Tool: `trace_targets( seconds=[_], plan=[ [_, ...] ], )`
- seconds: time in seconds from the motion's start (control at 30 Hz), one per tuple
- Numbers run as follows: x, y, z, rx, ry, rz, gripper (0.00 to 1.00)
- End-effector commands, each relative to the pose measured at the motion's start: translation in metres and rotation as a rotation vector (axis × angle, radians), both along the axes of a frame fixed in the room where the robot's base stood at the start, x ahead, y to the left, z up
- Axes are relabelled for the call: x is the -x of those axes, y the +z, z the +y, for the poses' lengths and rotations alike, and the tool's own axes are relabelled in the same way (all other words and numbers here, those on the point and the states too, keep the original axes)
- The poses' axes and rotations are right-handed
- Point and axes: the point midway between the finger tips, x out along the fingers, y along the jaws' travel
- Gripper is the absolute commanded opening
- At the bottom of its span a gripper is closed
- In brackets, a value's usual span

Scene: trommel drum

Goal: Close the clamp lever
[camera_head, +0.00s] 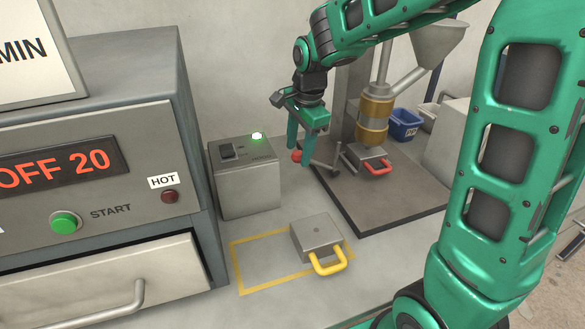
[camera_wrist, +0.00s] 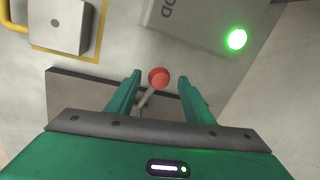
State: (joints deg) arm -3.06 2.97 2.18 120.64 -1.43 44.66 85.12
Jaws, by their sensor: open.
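The clamp lever (camera_wrist: 149,98) is a short grey arm with a red ball knob (camera_wrist: 158,77) on its end. In the head view the knob (camera_head: 296,156) shows low between my fingers, beside the grey stand. My gripper (camera_head: 299,153) points down over it, fingers apart. In the wrist view the knob lies between the two green fingertips of my gripper (camera_wrist: 160,79), with a gap on both sides. I cannot tell whether the tips are level with the knob. My gripper hides part of the lever.
A grey box with a green light (camera_head: 244,180) stands left of my gripper. A red-handled block (camera_head: 366,155) is under the brass-coloured spout (camera_head: 375,118). A blue bin (camera_head: 405,124) stands behind.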

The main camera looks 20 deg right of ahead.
Motion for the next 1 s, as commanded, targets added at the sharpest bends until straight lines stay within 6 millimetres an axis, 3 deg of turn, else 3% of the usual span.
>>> trace_targets(
  seconds=[0.2,0.4,0.87,1.0],
  plan=[
    [-0.007,-0.04,0.001,0.001,0.001,0.004,0.47],
    [-0.011,-0.065,0.002,0.001,0.001,0.003,0.47],
    [-0.014,-0.074,0.003,0.001,0.002,0.0,0.47],
    [-0.014,-0.074,0.003,0.001,0.002,0.0,0.14]
  ],
)
